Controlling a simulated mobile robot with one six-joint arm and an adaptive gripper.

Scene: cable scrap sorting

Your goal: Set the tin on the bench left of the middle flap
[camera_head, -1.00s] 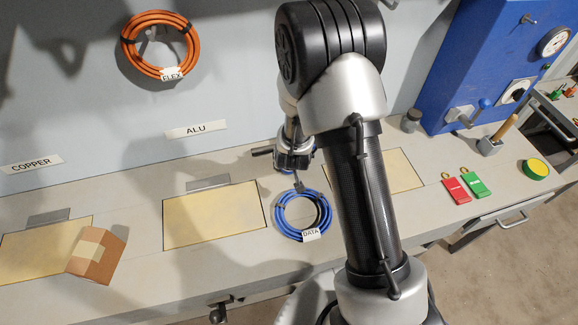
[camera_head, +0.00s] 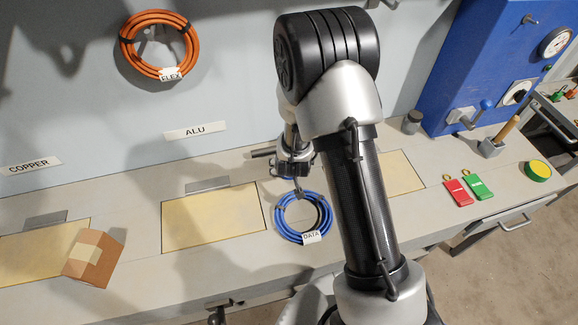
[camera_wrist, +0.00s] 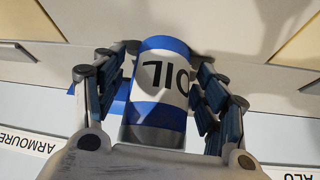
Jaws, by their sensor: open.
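The tin (camera_wrist: 158,95) is a blue and white can with "OIL" on it. In the wrist view it is between the two fingers of my gripper (camera_wrist: 162,78), which is open around it. In the head view my gripper (camera_head: 293,166) is low over the bench near the back wall, right of the middle flap, and mostly hides the tin. The middle flap (camera_head: 210,218) is a pale yellow panel in the bench (camera_head: 140,190) below the ALU sign (camera_head: 195,131).
A blue DATA cable coil (camera_head: 284,228) lies just in front of my gripper. A cardboard box (camera_head: 97,262) sits by the left flap (camera_head: 40,250). Bare bench lies between box and middle flap. My arm partly covers the right flap (camera_head: 398,172). Red (camera_head: 457,192) and green tags (camera_head: 480,188) lie right.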

